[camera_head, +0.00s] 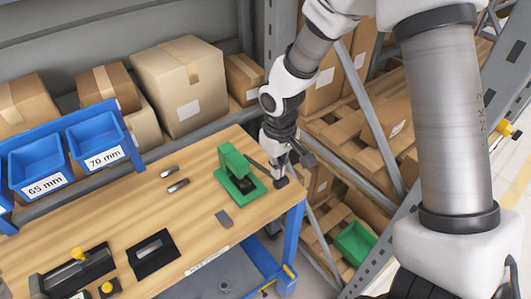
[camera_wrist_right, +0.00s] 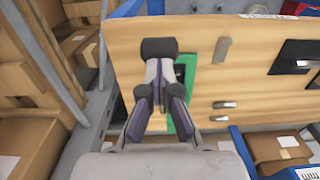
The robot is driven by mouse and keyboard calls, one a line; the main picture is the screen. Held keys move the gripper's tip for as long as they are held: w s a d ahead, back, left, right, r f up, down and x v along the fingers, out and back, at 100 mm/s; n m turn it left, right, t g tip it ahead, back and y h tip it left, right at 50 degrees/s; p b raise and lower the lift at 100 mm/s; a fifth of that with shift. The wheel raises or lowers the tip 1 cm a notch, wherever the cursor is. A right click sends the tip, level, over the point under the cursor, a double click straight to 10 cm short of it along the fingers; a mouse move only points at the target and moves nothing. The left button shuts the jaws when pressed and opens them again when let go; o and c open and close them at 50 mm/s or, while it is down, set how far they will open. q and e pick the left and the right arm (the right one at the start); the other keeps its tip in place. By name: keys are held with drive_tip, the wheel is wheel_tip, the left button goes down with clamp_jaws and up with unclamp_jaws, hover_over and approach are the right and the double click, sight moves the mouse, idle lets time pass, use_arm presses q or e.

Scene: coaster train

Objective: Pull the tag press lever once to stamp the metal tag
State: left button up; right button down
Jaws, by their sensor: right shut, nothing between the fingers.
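The green tag press (camera_head: 236,168) stands on the wooden bench near its right edge. Its green body also shows partly behind my gripper in the right wrist view (camera_wrist_right: 184,118). A thin dark lever (camera_head: 258,164) reaches from the press toward my right gripper (camera_head: 281,178). That gripper is shut, points down beside the press at the bench edge, and holds nothing. In the right wrist view a dark rounded block (camera_wrist_right: 159,49) is at the fingertips; whether it touches the lever I cannot tell. A small grey tag (camera_head: 224,218) lies in front of the press. My left gripper is out of view.
Two small metal pieces (camera_head: 178,185) lie left of the press. A black slotted fixture (camera_head: 153,253) is at the front. Blue bins (camera_head: 94,140) stand at the left, cardboard boxes (camera_head: 182,85) behind. A metal rack upright (camera_head: 371,115) is close right of my arm.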

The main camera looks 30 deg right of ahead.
drive_tip(key=shift+s+f+b, duration=0.2)
drive_tip(key=shift+f+b, duration=0.35)
drive_tip(key=shift+f, duration=0.05)
drive_tip(key=shift+s+f+b, duration=0.15)
drive_tip(key=shift+f+b, duration=0.35)
drive_tip(key=shift+f, duration=0.1)
wheel_tip(320, 180, up, 13)
drive_tip(key=p, duration=1.2)
drive_tip(key=shift+r, duration=0.15)
drive_tip(key=s+a+f+g+b, duration=0.2)
drive_tip(key=s+f+b, duration=0.45)
drive_tip(key=f, duration=0.65)
drive_tip(key=s+a+f+m+g+b, duration=0.1)
drive_tip(key=s+f+b, duration=0.3)
drive_tip(key=s+f, duration=0.75)
drive_tip(key=s+a+f+g+b, duration=0.2)
drive_tip(key=s+f+b, duration=0.35)
drive_tip(key=f, duration=0.95)
drive_tip(key=w+t, duration=0.1)
drive_tip(key=w+t+p, duration=0.1)
drive_tip(key=w+t, duration=0.1)
drive_tip(key=w+d+t, duration=0.1)
drive_tip(key=w+t, duration=0.1)
drive_tip(key=shift+f, duration=0.2)
